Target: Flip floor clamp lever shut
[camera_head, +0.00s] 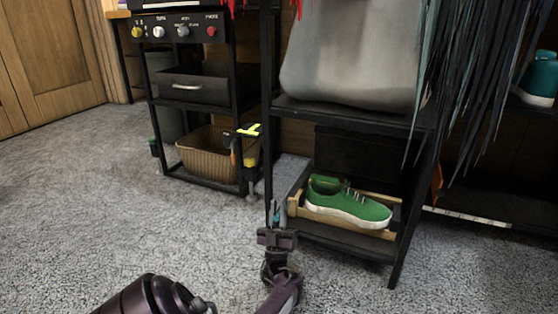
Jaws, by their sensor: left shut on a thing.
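My left gripper (276,222) is low in front of the black shelf's near left leg, pointing away from me. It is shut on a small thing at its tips. A small teal piece shows there, but I cannot tell clearly what it is. A yellow, orange and black clamp-like tool (249,150) stands upright beside the shelf, beyond the gripper, with a grey part reaching down to the carpet. I cannot make out a lever or its position. My right gripper is not in view.
A green sneaker (345,202) sits in a wooden tray (292,207) on the low shelf, right of the gripper. Dark strands (475,85) hang at the right. The carpet (90,200) at left is clear.

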